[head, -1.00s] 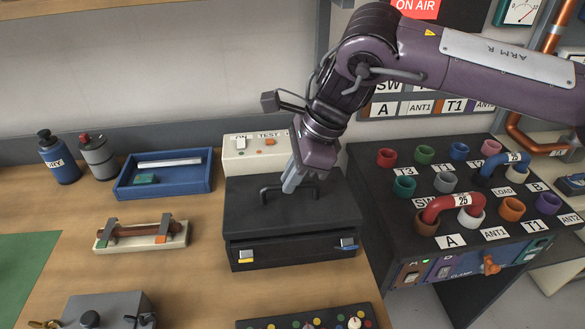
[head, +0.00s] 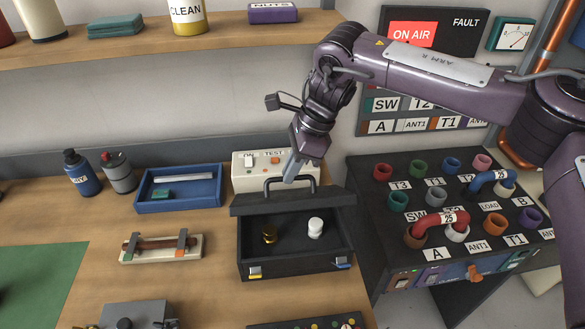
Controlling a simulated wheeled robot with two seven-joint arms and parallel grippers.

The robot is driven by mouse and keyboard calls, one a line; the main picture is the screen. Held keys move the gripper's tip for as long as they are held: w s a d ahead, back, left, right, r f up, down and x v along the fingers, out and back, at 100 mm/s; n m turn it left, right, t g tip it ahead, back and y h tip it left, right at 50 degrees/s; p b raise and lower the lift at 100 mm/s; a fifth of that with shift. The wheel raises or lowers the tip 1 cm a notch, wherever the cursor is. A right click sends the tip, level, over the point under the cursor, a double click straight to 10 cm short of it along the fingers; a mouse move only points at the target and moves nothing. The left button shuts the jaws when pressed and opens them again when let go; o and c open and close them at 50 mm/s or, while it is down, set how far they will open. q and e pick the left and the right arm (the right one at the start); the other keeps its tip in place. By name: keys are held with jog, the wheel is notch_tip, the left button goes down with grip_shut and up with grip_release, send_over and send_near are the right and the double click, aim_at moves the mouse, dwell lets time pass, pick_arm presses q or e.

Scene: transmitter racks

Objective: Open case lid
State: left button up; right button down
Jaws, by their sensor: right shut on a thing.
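The black case (head: 297,265) stands on the bench with its lid (head: 325,199) partly raised and tilted back. Inside lie a brass-coloured part (head: 269,233) and a white part (head: 315,228) on the dark floor. Two latches, one yellow (head: 255,272) and one blue (head: 342,263), show on the front wall. My right gripper (head: 289,177) is above the lid, shut on the lid's black handle (head: 276,183). The fingers partly hide the handle. My left gripper is not in view.
A white ON/TEST box (head: 242,170) stands close behind the case. A blue tray (head: 180,206) and a fuse holder (head: 161,247) are to the left. The black patch panel (head: 377,211) with coloured sockets is to the right. A shelf (head: 130,48) runs above.

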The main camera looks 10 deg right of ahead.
jog(key=shift+d+f, duration=0.1)
jog(key=shift+f, duration=0.15)
jog(key=c, duration=1.9)
grip_release()
jog(key=shift+o, duration=1.4)
jog(key=shift+w+f, duration=0.1)
jog(key=shift+w, duration=0.1)
jog(key=shift+o, duration=0.6)
jog(key=shift+w+f, duration=0.1)
jog(key=shift+w, duration=0.25)
jog(key=shift+s+r, duration=0.2)
jog(key=shift+r, duration=0.3)
jog(key=b+v, duration=0.1)
jog(key=v, duration=0.6)
jog(key=shift+w, duration=0.2)
